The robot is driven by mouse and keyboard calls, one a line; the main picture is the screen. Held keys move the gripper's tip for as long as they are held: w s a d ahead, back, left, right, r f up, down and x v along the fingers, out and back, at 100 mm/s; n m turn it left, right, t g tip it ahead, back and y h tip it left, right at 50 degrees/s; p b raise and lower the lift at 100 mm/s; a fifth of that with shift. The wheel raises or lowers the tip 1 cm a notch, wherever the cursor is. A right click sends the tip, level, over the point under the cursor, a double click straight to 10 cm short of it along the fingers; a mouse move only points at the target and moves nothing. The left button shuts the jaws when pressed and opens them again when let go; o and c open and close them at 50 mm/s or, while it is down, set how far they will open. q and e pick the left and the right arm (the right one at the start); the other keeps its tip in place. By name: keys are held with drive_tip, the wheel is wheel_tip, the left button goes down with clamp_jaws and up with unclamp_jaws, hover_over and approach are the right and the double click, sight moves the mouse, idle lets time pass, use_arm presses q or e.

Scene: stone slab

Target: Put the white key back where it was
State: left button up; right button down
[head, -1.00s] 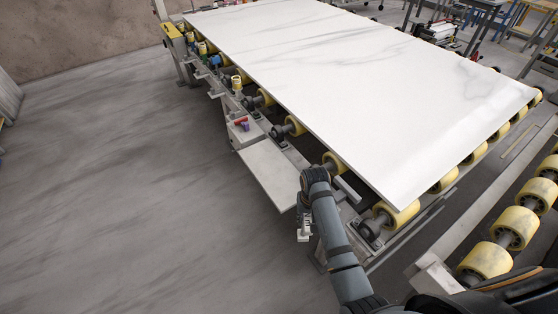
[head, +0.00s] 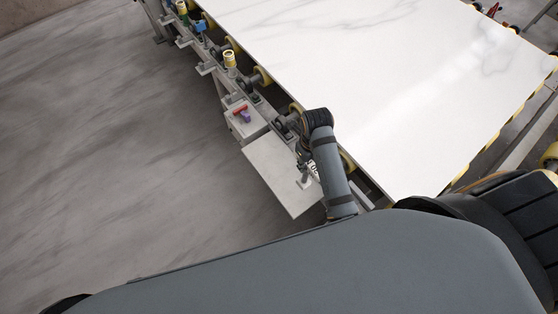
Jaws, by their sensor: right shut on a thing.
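My right gripper (head: 305,178) is small in the picture, below the bend of my grey arm. It is over the right part of a pale flat shelf (head: 275,165) on the side of the slab frame. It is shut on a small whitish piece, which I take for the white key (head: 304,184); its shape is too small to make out. I cannot tell whether the piece touches the shelf. My left gripper is not in view.
The white stone slab (head: 370,70) lies on rollers right of the shelf. A small box (head: 246,127) beyond the shelf bears a red thing (head: 240,109) and a purple thing (head: 246,117). Brackets with a yellow piece (head: 229,59) and a blue piece (head: 201,26) follow. Grey floor lies left.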

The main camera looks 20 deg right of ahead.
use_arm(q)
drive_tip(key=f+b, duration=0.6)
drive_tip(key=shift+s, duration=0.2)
use_arm(e)
drive_tip(key=w+a+f, duration=0.2)
drive_tip(key=w+f, duration=0.4)
drive_tip(key=w+a+f, duration=0.2)
drive_tip(key=w+f, duration=0.4)
drive_tip(key=f, duration=0.1)
drive_tip(key=shift+w+a, duration=0.25)
drive_tip(key=shift+a, duration=0.05)
drive_tip(key=c, duration=1.1)
unclamp_jaws()
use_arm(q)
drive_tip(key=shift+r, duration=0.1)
